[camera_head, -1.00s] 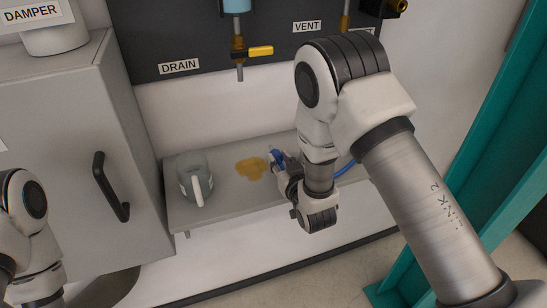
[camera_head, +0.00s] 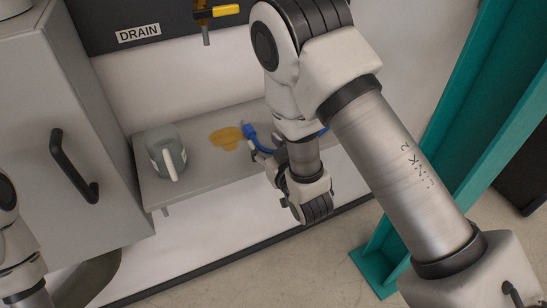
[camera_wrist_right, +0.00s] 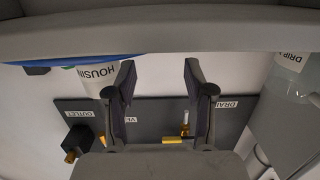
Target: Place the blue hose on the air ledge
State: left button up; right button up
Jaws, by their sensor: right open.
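The blue hose lies on the grey shelf (camera_head: 190,182); its blue end (camera_head: 249,132) shows beside a yellow-brown stain. More of it shows past my right arm, which hides its middle. My right gripper (camera_head: 262,155) is just in front of the hose end, partly hidden by its own wrist. In the right wrist view, its two fingers (camera_wrist_right: 159,66) are apart with nothing between them. A blue strip of hose (camera_wrist_right: 75,61) crosses left of the fingers there. No label for the air ledge is readable. My left gripper is out of view; only arm links show at left.
A grey jug (camera_head: 168,153) stands at the shelf's left end, beside the stain (camera_head: 226,139). A grey cabinet with a black handle (camera_head: 74,167) is at left. A yellow-handled drain valve (camera_head: 226,10) hangs above. A teal post (camera_head: 437,145) stands at right.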

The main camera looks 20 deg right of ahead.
jog(key=s, duration=0.3)
jog(key=shift+b, duration=0.3)
jog(key=s+d+f+g+h+p, duration=0.1)
jog(key=s+d+f+g+p, duration=0.25)
jog(key=s+f+g, duration=1.25)
jog(key=s+f, duration=0.8)
jog(key=s, duration=0.3)
jog(key=shift+s+d+f+m, duration=0.15)
jog(key=shift+s+d+m, duration=0.1)
jog(key=shift+s+m, duration=0.15)
